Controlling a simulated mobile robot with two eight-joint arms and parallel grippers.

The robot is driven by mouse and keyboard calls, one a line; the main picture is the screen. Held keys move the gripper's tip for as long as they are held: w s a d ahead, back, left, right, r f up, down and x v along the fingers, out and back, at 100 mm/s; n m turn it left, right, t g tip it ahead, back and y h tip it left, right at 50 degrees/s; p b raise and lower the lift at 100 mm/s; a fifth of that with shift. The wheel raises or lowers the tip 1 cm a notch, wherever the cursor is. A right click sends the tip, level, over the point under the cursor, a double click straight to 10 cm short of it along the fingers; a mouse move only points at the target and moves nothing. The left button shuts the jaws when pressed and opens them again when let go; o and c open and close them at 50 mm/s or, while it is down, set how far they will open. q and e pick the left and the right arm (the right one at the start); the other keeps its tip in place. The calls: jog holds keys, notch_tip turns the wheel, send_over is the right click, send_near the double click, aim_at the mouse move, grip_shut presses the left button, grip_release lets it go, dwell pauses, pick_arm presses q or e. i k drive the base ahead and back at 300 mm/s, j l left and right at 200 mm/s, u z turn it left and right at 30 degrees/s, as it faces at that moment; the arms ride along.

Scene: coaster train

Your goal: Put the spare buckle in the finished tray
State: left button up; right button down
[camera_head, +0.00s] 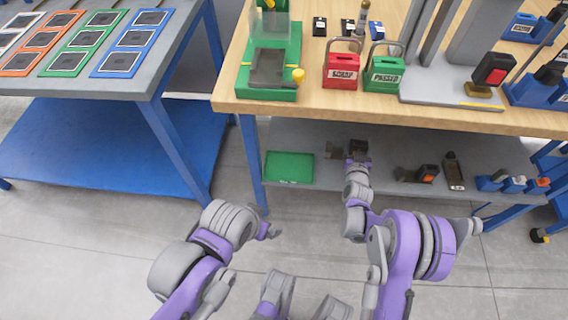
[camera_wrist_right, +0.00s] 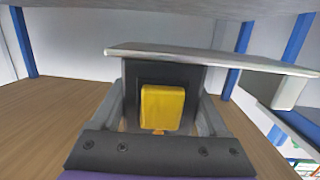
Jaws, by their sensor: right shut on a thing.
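My right gripper (camera_head: 358,160) is at the lower shelf, under the bench top. It is shut on a dark block, which I take to be the spare buckle (camera_head: 358,147). In the right wrist view the gripper (camera_wrist_right: 163,82) has its fingers on both sides of this black body, with a yellow block (camera_wrist_right: 162,107) on its near face. A flat green tray (camera_head: 289,167), which looks like the finished tray, lies on the shelf to the left of the gripper and looks empty. My left gripper (camera_head: 271,233) is low, in front of the shelf, apart from everything; its jaws are too small to read.
A small brown piece (camera_head: 332,152) lies beside the held block. A black buckle with an orange button (camera_head: 427,173) and a dark part (camera_head: 453,172) lie to the right on the shelf. The bench top (camera_head: 330,108) overhangs the shelf. Shelf between tray and gripper is mostly clear.

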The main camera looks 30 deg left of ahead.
aim_at(289, 168)
jog(key=j+z, duration=0.15)
jog(key=j, duration=0.3)
jog(key=k+j+z, duration=0.1)
jog(key=j, duration=0.4)
jog(key=k+j+z, duration=0.15)
jog(key=j, duration=0.3)
jog(key=j+z, duration=0.1)
jog(key=j, duration=0.35)
